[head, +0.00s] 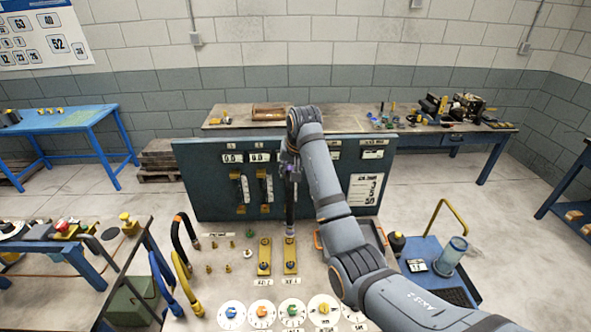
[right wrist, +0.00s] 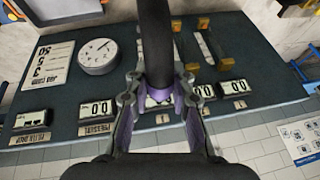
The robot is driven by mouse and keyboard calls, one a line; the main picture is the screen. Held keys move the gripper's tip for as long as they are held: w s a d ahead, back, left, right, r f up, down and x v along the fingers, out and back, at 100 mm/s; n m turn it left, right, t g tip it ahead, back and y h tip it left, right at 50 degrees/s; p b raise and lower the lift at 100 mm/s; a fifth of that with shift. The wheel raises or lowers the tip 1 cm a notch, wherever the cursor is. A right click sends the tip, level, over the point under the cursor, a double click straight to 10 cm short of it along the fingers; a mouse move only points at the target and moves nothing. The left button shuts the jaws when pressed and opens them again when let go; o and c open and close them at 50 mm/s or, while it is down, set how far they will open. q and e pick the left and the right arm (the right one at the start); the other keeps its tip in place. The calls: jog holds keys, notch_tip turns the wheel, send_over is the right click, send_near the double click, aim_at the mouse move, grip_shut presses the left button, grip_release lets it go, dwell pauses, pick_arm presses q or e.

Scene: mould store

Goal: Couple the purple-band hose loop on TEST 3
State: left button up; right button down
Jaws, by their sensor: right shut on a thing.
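My right gripper (head: 290,160) is raised in front of the panel in the head view. In the right wrist view my right gripper (right wrist: 160,100) is shut on a dark hose with a purple band (right wrist: 180,103); the hose stands between its fingers. In the head view the dark hose (head: 290,205) hangs down from the gripper towards the right one of two yellow blocks (head: 291,256) on the bench. I cannot tell whether its lower end touches the block. The labels below the blocks are too small to read surely. My left gripper is not in view.
A dark panel (head: 215,190) with gauges stands behind the bench. Other hoses, one black (head: 183,232) and one yellow (head: 183,275), stand at the bench's left. Small brass fittings, several round dials (head: 232,314) and a blue cart (head: 432,262) are nearby.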

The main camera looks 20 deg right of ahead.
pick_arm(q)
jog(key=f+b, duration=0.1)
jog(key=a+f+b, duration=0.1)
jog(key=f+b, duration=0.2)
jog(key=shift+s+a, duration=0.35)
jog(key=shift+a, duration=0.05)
pick_arm(e)
notch_tip(320, 180, down, 16)
jog(key=shift+w+a+r, duration=0.15)
jog(key=shift+w+a, duration=0.1)
jog(key=shift+w, duration=0.05)
pick_arm(q)
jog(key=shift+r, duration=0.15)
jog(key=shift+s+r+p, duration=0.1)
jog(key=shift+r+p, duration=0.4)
jog(key=shift+p, duration=0.15)
pick_arm(e)
jog(key=shift+s+d+r, duration=0.1)
jog(key=shift+d, duration=0.05)
